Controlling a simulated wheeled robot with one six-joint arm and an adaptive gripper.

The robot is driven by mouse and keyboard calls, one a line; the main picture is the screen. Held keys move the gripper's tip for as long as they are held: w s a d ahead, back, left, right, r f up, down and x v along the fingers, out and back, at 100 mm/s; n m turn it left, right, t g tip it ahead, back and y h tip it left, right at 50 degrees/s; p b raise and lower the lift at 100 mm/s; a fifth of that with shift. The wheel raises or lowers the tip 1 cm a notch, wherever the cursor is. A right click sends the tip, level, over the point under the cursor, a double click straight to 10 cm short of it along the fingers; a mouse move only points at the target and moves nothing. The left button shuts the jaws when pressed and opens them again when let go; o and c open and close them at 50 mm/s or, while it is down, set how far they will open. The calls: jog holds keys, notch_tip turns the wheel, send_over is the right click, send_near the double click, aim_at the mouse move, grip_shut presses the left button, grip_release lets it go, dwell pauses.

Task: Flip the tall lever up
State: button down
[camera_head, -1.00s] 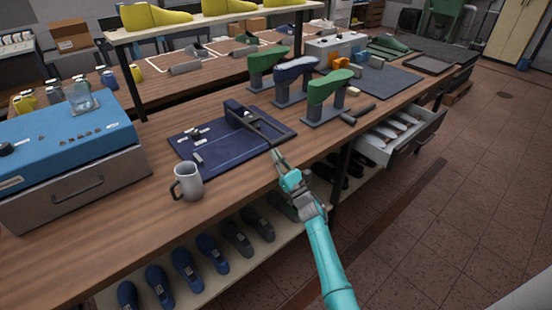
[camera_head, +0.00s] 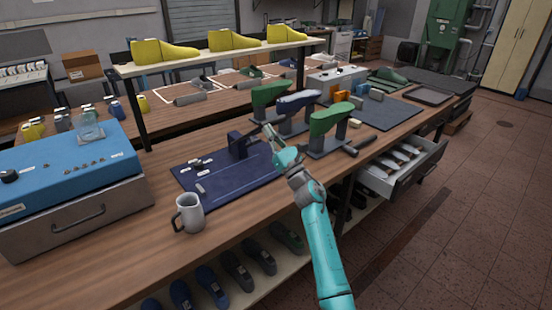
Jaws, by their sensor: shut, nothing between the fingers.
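The lever is a dark bar on a navy block (camera_head: 237,145), at the back right of the dark blue board (camera_head: 225,187) on the workbench. The bar (camera_head: 251,136) slopes up to the right from the block toward my fingertips. My gripper (camera_head: 268,132) is shut and empty, at the raised end of the bar. It seems to touch the bar, but the contact is too small to tell. My turquoise wrist hides part of the space behind it.
Shoe lasts on stands, green (camera_head: 325,122) and blue (camera_head: 296,102), rise close behind and right of my gripper. A grey mug (camera_head: 188,213) stands at the board's front left. A drawer (camera_head: 405,170) is open at right.

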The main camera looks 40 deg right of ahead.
jog(key=s+r+x, duration=0.1)
jog(key=r+x, duration=0.1)
jog(key=x, duration=0.9)
jog(key=shift+s+r, duration=0.1)
dwell(0.6)
jog(key=v, duration=1.2)
dwell(0.3)
